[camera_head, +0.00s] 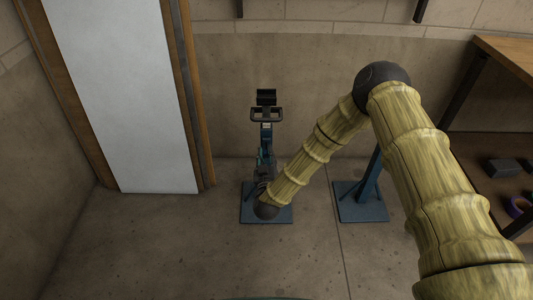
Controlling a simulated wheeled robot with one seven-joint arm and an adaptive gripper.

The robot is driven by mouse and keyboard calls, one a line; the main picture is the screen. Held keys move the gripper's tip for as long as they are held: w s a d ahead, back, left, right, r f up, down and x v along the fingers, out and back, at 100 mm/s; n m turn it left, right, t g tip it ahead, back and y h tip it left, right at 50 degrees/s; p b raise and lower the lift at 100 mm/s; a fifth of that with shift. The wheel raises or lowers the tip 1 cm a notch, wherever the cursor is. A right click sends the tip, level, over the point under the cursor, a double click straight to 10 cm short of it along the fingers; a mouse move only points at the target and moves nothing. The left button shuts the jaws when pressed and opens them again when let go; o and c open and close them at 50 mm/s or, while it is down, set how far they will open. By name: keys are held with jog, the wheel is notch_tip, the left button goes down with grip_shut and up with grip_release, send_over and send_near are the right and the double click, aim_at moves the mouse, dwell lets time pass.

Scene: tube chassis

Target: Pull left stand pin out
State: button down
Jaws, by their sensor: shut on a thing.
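The left stand has a flat blue base plate (283,215), a thin upright post and a dark cradle (266,114) on top. My arm reaches down in front of it, with its dark wrist low over the base plate. My gripper (263,165) is at the lower part of the post, small and dark in the picture. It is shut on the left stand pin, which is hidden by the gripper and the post. The right stand (367,190), also blue, stands to the right, its upper part hidden behind my arm.
A white panel in a wooden frame (130,90) stands to the left. A wooden bench (508,55) with a lower shelf is at the right, holding a dark box (503,168) and a purple ring (517,206). A wall is close behind the stands. The floor at front left is clear.

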jog(key=c, duration=1.2)
grip_release()
jog(key=shift+s+d, duration=0.1)
jog(key=shift+c, duration=0.2)
jog(key=shift+s, duration=0.1)
jog(key=s, duration=1.1)
jog(key=shift+s, duration=0.4)
